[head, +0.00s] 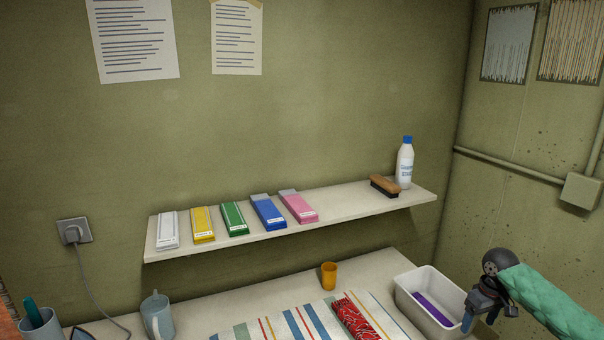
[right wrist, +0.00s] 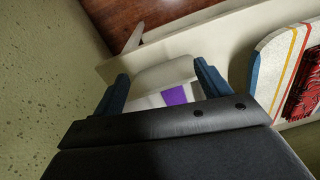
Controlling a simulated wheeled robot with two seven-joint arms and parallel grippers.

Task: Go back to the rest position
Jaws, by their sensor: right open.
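My right gripper (head: 479,314) is at the right of the head view, beside the right end of the white bin. In the right wrist view my right gripper (right wrist: 161,78) has its two blue fingers spread wide, with nothing held between them. The white bin (head: 404,299) stands on the worktop with a purple flat item (head: 433,310) inside. Between and beyond the fingers, the bin's pale wall (right wrist: 165,75) and the purple item (right wrist: 175,95) show in the right wrist view. My left gripper is not in view.
The worktop (head: 215,318) holds a striped mat (head: 290,325), a red patterned cloth (head: 352,318), an orange cup (head: 328,275) and a grey-blue mug (head: 157,316). Above it, a wall shelf (head: 340,208) carries several coloured boxes, a brush (head: 384,186) and a white bottle (head: 404,165).

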